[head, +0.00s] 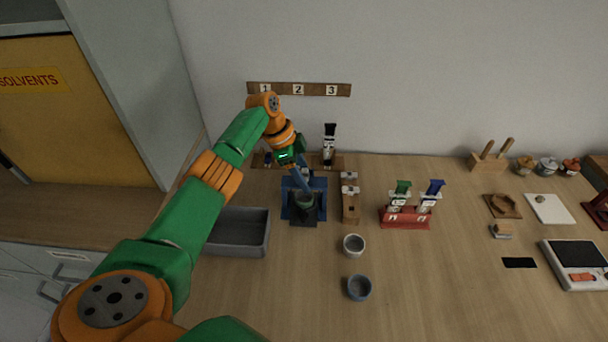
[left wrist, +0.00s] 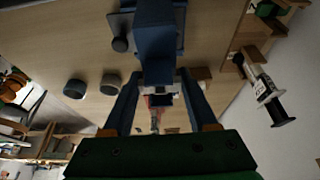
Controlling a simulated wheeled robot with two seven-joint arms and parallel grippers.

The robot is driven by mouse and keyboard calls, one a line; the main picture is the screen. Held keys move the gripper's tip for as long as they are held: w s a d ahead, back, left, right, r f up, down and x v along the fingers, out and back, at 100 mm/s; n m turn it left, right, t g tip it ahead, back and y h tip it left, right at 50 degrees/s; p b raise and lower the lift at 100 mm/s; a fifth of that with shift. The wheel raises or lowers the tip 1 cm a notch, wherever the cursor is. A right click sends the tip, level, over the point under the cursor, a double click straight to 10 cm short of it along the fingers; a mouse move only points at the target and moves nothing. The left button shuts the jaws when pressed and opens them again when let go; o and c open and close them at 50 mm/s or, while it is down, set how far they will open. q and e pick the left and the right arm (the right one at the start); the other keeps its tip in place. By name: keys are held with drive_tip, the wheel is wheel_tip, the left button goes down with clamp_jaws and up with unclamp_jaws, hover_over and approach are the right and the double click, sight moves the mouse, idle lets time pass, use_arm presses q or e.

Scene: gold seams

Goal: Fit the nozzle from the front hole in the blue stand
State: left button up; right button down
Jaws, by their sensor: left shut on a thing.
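The blue stand (head: 290,211) is on the table right of the grey bin, with a dark green round piece low in its middle. It also shows in the left wrist view (left wrist: 155,50). My left gripper (head: 304,182) is over the stand's upper part. In the left wrist view its fingers (left wrist: 160,82) are shut on a small pale piece, seemingly the nozzle (left wrist: 160,89), mostly hidden; I cannot tell whether it touches the stand. A wooden block (head: 351,205) just right of the stand carries pale nozzles towards its back; its front hole looks empty. My right gripper is out of view.
A grey bin (head: 238,249) lies left of the stand. A red rack (head: 405,219) with green and blue plungers stands right. A black-topped syringe (head: 329,145) stands behind. A pale cup (head: 353,245) and a blue-grey cup (head: 359,287) are in front.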

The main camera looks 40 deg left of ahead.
use_arm(q)
drive_tip(key=shift+f, duration=0.4)
idle(0.4)
drive_tip(key=o, duration=1.4)
drive_tip(key=shift+c, duration=0.2)
drive_tip(key=p+v, duration=0.4)
drive_tip(key=v, duration=0.1)
drive_tip(key=shift+d, duration=0.1)
